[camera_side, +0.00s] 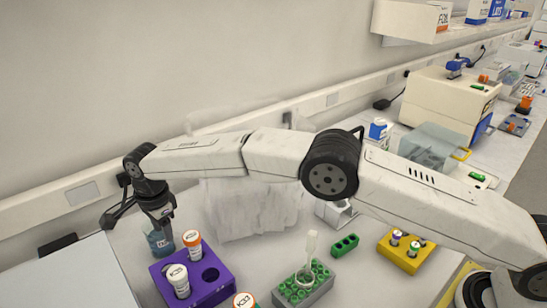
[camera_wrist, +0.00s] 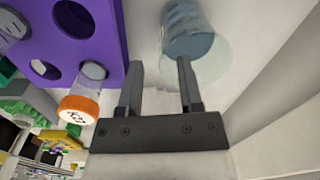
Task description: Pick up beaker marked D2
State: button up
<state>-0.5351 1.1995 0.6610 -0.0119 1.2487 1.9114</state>
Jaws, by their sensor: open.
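A clear beaker (camera_side: 160,241) with blue-grey contents stands on the bench at the left in the side view, partly hidden behind my gripper (camera_side: 161,214). No D2 mark is readable on it. In the wrist view the beaker (camera_wrist: 188,35) is at the top, just beyond the fingertips and slightly right of their middle. My gripper (camera_wrist: 160,64) is open and empty, its two dark fingers pointing toward the beaker. I cannot tell whether the fingers touch it.
A purple rack (camera_side: 213,295) with capped vials stands right of the beaker; in the wrist view the rack (camera_wrist: 110,28) is close to the left finger. A grey box (camera_side: 68,277) lies left. A green-topped rack (camera_side: 316,291) and yellow block (camera_side: 396,255) are farther right.

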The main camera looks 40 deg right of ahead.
aim_at(170, 251)
jog(key=shift+w+f, duration=0.1)
jog(key=shift+f, duration=1.85)
jog(key=shift+c, duration=0.2)
grip_shut()
